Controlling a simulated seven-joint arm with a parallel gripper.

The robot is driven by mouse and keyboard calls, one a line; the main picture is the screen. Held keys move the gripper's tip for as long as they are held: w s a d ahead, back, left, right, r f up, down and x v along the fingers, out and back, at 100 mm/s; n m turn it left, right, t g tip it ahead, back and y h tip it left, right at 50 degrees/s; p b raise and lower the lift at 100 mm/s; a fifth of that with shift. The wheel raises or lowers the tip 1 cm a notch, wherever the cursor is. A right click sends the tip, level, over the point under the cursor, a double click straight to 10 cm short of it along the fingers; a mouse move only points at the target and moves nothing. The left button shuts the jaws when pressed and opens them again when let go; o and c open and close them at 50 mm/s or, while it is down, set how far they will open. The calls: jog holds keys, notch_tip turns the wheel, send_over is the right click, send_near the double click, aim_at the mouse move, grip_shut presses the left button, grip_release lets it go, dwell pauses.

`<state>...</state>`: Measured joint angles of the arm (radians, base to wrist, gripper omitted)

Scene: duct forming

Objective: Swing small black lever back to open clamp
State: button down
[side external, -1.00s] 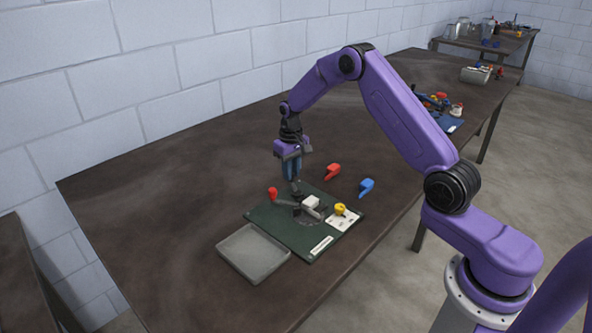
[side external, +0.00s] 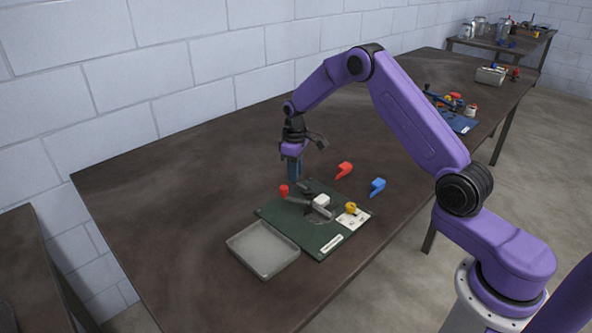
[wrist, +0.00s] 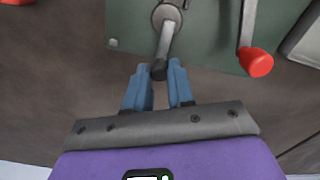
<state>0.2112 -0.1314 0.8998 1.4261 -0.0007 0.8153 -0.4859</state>
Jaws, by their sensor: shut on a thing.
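The small black lever (wrist: 165,40) runs from a round grey pivot on the dark green board (wrist: 120,25). Its dark tip lies between the blue fingertips of my gripper (wrist: 160,68), which is shut on it. In the side external view my gripper (side external: 294,178) points down at the far edge of the board (side external: 290,225), and the lever (side external: 304,187) leans low towards it. A clamp with a long grey arm (side external: 311,206) and a white block (side external: 321,201) sits mid-board. The fingers partly hide the lever's end in the side view.
A red-knobbed lever (wrist: 256,62) stands close beside my gripper. A yellow knob (side external: 351,208) sits on a white plate at the board's right. A grey tray (side external: 240,256) is in front; loose red (side external: 345,170) and blue (side external: 378,187) pieces lie behind right. Table left is clear.

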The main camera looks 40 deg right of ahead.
jog(key=shift+a, duration=0.15)
jog(key=c, duration=1)
grip_release()
jog(key=shift+o, duration=0.2)
jog(key=shift+r, duration=0.1)
notch_tip(320, 180, up, 17)
jog(key=shift+r, duration=0.2)
jog(key=s+a+r+n, duration=0.2)
jog(key=s+a+n, duration=0.2)
jog(key=s+a, duration=1.25)
jog(key=s+d+f+n, duration=0.2)
jog(key=s, duration=1.1)
jog(key=s+d+f+n, duration=0.2)
jog(key=s+d, duration=0.1)
jog(key=s, duration=1)
